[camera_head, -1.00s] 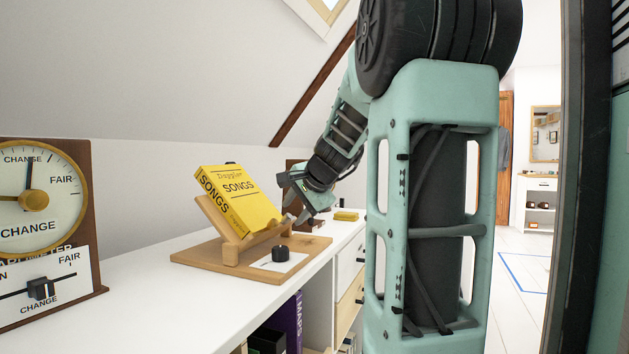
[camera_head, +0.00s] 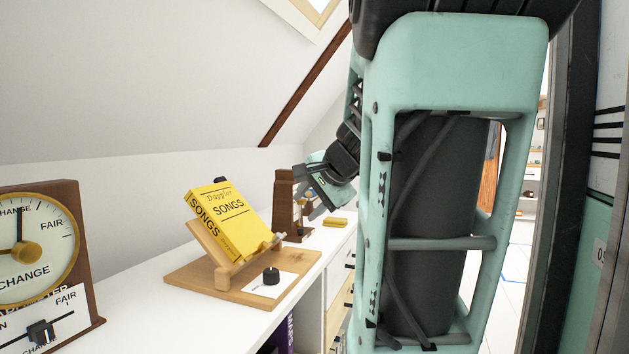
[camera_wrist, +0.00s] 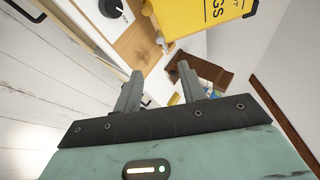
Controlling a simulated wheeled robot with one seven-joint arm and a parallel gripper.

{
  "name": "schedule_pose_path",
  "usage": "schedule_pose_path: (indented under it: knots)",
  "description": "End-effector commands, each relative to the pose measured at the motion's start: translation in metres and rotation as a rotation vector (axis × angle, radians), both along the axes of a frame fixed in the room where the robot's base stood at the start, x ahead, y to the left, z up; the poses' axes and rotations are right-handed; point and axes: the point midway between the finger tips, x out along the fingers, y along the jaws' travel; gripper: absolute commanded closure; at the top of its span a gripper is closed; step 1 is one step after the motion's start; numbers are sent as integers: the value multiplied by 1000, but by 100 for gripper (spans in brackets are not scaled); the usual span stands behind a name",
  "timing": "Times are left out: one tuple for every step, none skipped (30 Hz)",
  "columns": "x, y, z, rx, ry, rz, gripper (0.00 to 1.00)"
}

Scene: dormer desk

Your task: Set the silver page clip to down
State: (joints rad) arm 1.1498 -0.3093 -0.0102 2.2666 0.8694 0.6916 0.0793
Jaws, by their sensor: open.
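A yellow songs book (camera_head: 228,222) leans on a wooden book stand (camera_head: 190,280) on the white desk. The silver page clip (camera_head: 278,239) is small and sits at the lower right of the book, by the stand's ledge. In the wrist view the clip (camera_wrist: 161,42) shows beside the book's corner (camera_wrist: 190,15). Whether it is up or down is too small to tell. My gripper (camera_head: 312,202) is open and empty, to the right of and above the clip, not touching it. In the wrist view both fingers of my gripper (camera_wrist: 160,72) are apart with nothing between them.
A black knob (camera_head: 271,275) stands on a white card on the stand's base. A wooden-framed dial (camera_head: 38,255) with a slider stands at the left.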

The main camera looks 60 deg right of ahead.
Motion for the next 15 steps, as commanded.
schedule_pose_path:
  knots:
    - [-1, 1, 8, 2, 0, 1, 59]
    - [-2, 1, 9, 3, -1, 2, 59]
    - [-3, 2, 10, 2, -2, 2, 59]
    - [-4, 3, 12, 3, -2, 2, 59]
    - [-5, 3, 13, 2, -1, 3, 59]
    - [-7, 3, 14, 2, -2, 2, 59]
    - [-8, 4, 15, 2, -2, 2, 59]
    - [-9, 5, 16, 2, -2, 2, 59]
    - [-10, 5, 17, 2, -1, 2, 59]
    - [-11, 5, 18, 2, -2, 2, 59]
    - [-12, 6, 18, 2, -1, 1, 59]
    - [-13, 7, 18, 1, 0, 1, 59]
    - [-14, 7, 18, 2, 0, 1, 59]
    - [-14, 7, 18, 1, 1, 1, 59]
    - [-15, 8, 19, 1, 1, 1, 59]
